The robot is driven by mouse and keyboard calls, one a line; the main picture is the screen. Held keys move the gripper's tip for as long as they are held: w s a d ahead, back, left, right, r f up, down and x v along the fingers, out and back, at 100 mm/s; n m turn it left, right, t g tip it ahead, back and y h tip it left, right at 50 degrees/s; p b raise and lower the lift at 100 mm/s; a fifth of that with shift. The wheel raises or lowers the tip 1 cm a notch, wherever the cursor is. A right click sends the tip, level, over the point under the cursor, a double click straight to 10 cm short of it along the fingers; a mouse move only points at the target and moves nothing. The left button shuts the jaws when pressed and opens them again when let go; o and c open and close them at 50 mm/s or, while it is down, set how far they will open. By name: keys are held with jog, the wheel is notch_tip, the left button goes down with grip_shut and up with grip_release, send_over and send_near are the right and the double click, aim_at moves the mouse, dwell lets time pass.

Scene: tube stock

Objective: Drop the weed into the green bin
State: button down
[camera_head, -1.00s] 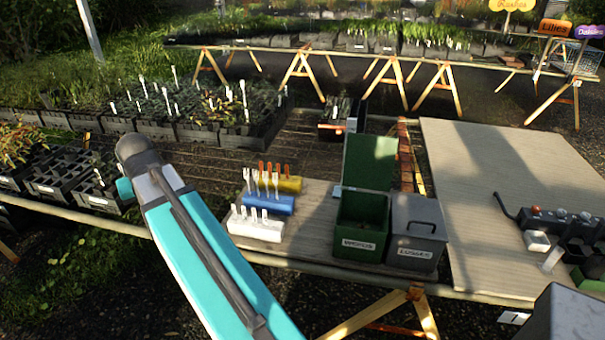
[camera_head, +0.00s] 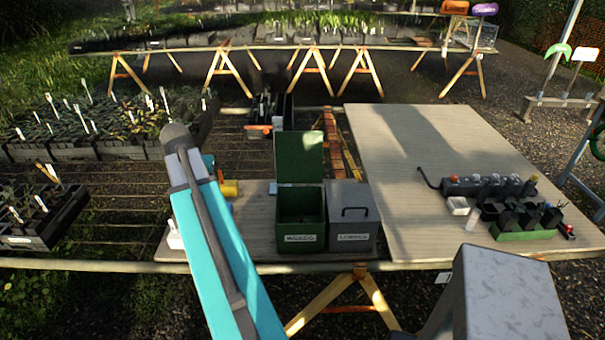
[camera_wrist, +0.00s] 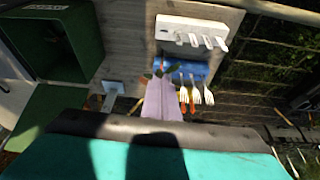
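The green bin (camera_head: 300,230) stands on the bench, its lid (camera_head: 299,158) raised at the back and its mouth open. In the wrist view the bin (camera_wrist: 88,36) is at the upper left. My gripper (camera_wrist: 160,82) shows in the wrist view as pale pinkish fingers close together. Small green leaves, seemingly the weed (camera_wrist: 174,68), show at the fingertips; the rest of it is hidden. The gripper is to the right of the bin in that view, apart from it. In the head view my arm hides the gripper and weed.
A closed grey bin (camera_head: 353,238) with a handle stands right beside the green bin. White (camera_wrist: 190,28) and blue (camera_wrist: 176,66) blocks holding forks and labels lie near the gripper. Pots and a dark device (camera_head: 490,187) sit on the right board, whose middle is clear.

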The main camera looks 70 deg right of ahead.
jog(key=s+d+f+m+g+p, duration=0.1)
jog(key=s+d+m, duration=0.3)
jog(key=s+d, duration=0.5)
jog(key=s+d+f+m+g+p, duration=0.1)
jog(key=s+d+m, duration=0.3)
jog(key=s+d, duration=0.6)
jog(key=s+g+p, duration=0.1)
jog(key=s, duration=0.6)
jog(key=shift+s+d+f+m, duration=0.15)
jog(key=shift+s+m, duration=0.05)
jog(key=shift+m, duration=0.1)
jog(key=shift+f, duration=0.15)
jog(key=shift+f+b, duration=1.4)
jog(key=shift+f, duration=1.45)
jog(key=c, duration=2.5)
grip_release()
jog(key=o, duration=0.5)
jog(key=shift+w+r, duration=0.1)
jog(key=shift+r, duration=0.1)
jog(key=b+v, duration=0.3)
jog(key=v, duration=1)
jog(key=shift+a+r+b, duration=0.15)
jog(key=shift+a+b, duration=0.1)
jog(key=shift+b, duration=0.1)
